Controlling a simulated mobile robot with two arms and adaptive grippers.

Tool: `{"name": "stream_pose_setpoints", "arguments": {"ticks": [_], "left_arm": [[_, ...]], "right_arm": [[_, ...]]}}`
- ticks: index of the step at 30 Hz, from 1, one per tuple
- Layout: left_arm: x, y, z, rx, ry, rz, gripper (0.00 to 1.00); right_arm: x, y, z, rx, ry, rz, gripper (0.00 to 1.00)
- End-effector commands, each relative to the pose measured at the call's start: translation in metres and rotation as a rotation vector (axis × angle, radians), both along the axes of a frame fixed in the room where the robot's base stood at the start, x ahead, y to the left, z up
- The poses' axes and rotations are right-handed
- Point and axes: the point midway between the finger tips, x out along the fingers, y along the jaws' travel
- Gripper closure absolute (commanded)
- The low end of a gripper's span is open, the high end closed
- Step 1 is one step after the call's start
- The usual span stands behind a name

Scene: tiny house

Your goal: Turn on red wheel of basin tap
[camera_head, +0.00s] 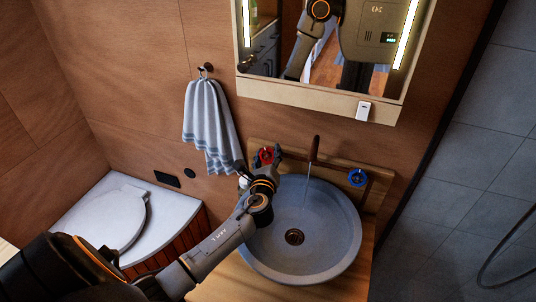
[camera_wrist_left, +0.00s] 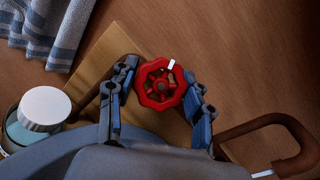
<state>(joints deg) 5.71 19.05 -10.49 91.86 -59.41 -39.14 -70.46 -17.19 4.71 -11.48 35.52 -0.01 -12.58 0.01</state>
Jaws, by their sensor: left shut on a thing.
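The red wheel (camera_head: 266,155) of the basin tap sits on the wooden wall board, left of the brown spout (camera_head: 314,150). My left gripper (camera_head: 263,160) is shut on the red wheel. In the left wrist view the red wheel (camera_wrist_left: 160,84) lies between the two fingers of my left gripper (camera_wrist_left: 160,92), one on each side. A blue wheel (camera_head: 357,177) is right of the spout. A thin pale streak that looks like water drops from the spout into the round grey basin (camera_head: 330,235). My right gripper is not in view.
A jar with a white lid (camera_wrist_left: 44,108) stands close left of the gripper. A striped towel (camera_head: 210,120) hangs left of the tap. A mirror cabinet (camera_head: 320,95) is above. A toilet (camera_head: 120,220) is at left.

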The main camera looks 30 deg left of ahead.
Motion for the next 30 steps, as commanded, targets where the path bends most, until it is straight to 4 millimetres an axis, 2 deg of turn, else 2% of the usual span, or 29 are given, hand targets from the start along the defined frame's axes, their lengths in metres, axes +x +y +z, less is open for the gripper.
{"name": "stream_pose_setpoints", "arguments": {"ticks": [12,28,29,30], "left_arm": [[0.0004,0.0003,0.0015,-0.173,-0.044,0.086,0.81],[0.0004,0.0010,0.0016,-0.195,-0.051,0.098,0.81],[0.0004,0.0010,0.0016,-0.195,-0.051,0.098,0.47],[0.0004,0.0010,0.0016,-0.194,-0.050,0.098,0.39]], "right_arm": [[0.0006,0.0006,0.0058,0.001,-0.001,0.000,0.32],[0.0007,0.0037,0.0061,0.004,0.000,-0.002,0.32],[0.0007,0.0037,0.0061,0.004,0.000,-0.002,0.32],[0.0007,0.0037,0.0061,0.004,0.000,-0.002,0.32]]}}
